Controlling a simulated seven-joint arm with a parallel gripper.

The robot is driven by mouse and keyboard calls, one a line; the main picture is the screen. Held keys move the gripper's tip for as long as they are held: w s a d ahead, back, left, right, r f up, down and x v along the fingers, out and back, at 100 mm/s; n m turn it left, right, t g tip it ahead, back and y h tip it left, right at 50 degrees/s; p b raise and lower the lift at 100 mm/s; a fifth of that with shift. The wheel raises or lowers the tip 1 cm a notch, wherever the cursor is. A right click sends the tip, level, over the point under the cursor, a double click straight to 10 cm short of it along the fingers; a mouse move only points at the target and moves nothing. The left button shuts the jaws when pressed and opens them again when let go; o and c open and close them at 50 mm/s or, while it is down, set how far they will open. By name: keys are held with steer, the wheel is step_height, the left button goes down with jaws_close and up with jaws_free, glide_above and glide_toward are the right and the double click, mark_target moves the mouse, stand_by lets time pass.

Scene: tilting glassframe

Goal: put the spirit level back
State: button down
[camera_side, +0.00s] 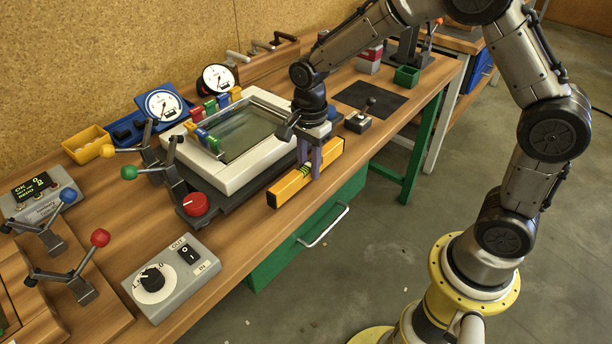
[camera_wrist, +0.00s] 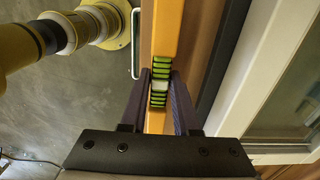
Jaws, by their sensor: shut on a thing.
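The spirit level (camera_side: 290,187) is a long yellow-orange bar with a green vial in its middle. It lies lengthwise along the front edge of the bench, in front of the white glass frame (camera_side: 238,180). My gripper (camera_side: 314,162) points down and is shut around the level's middle. In the wrist view the level (camera_wrist: 166,30) runs upright in the picture, with my gripper's fingers (camera_wrist: 160,88) on both sides of the striped green vial. I cannot tell whether the level touches the bench. The fingers hide part of it.
A red knob (camera_side: 195,204) and levers with coloured balls stand left of the frame. A grey switch box (camera_side: 171,276) sits at the front left. A joystick box (camera_side: 360,121) and a black mat (camera_side: 370,97) lie to the right. Gauges (camera_side: 162,104) stand behind.

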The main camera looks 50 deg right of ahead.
mark_target(306, 177)
steer(key=shift+w+f, duration=0.4)
steer(key=shift+f, duration=1.55)
steer(key=shift+f, duration=0.2)
steer(key=c, duration=0.7)
jaws_free()
steer(key=shift+o, duration=0.2)
steer(key=shift+r, duration=0.1)
